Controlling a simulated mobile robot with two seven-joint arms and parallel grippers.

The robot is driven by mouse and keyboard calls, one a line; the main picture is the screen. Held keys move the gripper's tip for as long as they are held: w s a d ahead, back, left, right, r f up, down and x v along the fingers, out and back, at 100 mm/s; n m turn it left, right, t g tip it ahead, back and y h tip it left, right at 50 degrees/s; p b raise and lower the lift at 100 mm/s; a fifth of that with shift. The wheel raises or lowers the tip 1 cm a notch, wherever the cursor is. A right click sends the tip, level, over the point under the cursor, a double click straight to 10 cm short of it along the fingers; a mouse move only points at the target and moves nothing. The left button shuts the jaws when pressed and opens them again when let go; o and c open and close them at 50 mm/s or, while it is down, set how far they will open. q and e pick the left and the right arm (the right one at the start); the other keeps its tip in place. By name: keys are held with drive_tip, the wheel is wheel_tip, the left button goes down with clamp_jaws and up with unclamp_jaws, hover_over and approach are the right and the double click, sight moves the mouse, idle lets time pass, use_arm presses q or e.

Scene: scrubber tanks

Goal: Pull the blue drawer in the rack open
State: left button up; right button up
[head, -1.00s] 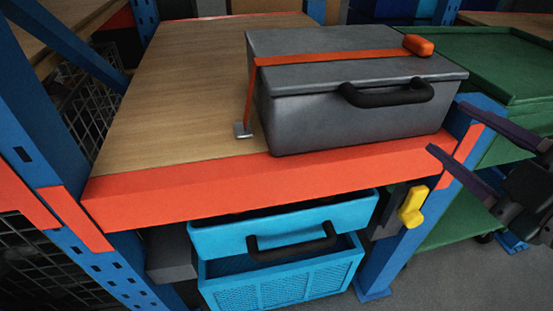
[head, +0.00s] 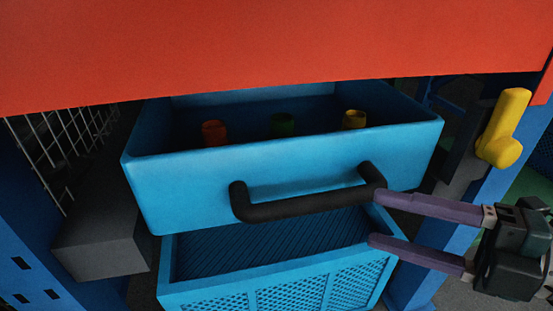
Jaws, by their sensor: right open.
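The blue drawer (head: 185,190) sits in the rack under the orange beam. It stands partly out, so its open top shows. A black bar handle (head: 308,204) is on its front. My right gripper (head: 372,219) comes in from the right, open. Its two purple fingers point left, with the tips at the handle's right end, one above the other. I cannot tell whether they touch the handle. My left gripper is not in view.
The orange beam (head: 260,45) crosses just above the drawer. A blue crate with perforated sides (head: 285,292) is directly below. A yellow lever (head: 503,128) sticks out at the right post. A grey block (head: 105,245) and wire mesh (head: 65,140) are at the left.

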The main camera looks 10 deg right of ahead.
sight(332, 206)
drive_tip(key=b+x, duration=0.2)
drive_tip(key=x, duration=0.7)
drive_tip(key=c, duration=0.9)
clamp_jaws()
idle(0.3)
